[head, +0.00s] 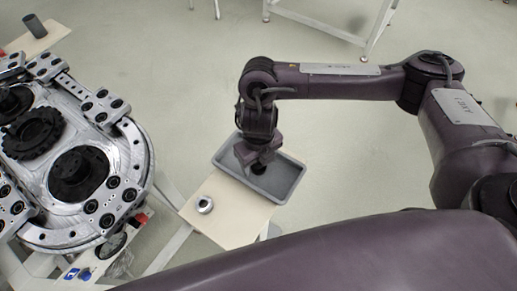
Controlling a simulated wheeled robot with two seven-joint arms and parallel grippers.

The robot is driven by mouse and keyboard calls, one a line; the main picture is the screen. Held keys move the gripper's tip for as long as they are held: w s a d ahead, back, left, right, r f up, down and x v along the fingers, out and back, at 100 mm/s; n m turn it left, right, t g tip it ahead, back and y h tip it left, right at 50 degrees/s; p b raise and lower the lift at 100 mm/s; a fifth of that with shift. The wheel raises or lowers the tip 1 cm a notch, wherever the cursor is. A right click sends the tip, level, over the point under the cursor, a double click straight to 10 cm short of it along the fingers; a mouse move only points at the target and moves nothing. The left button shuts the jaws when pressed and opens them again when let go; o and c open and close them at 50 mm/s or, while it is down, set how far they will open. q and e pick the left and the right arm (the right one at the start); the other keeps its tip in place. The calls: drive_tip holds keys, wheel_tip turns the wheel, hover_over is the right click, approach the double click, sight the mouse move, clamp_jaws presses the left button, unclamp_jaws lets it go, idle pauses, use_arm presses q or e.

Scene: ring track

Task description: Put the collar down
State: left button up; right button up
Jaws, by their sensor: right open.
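A small silvery metal collar (205,204) sits on a pale board (228,222), near its left edge, just left of a grey tray. My right gripper (259,170) points down over the grey tray (290,186), to the right of the collar and apart from it. It is open, and no collar shows in its jaws. A dark thing shows at its fingertips, too small to make out. My left gripper is not in view.
A large round metal fixture (140,165) with dark round parts and clamp blocks fills the left side. A dark cylinder (35,25) stands on another pale board at the top left. White table legs (335,30) stand at the back; the floor between is clear.

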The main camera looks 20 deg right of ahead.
sight(258, 164)
wheel_tip(258, 164, up, 12)
drive_tip(key=shift+p, duration=0.4)
drive_tip(key=shift+f, duration=0.15)
idle(0.3)
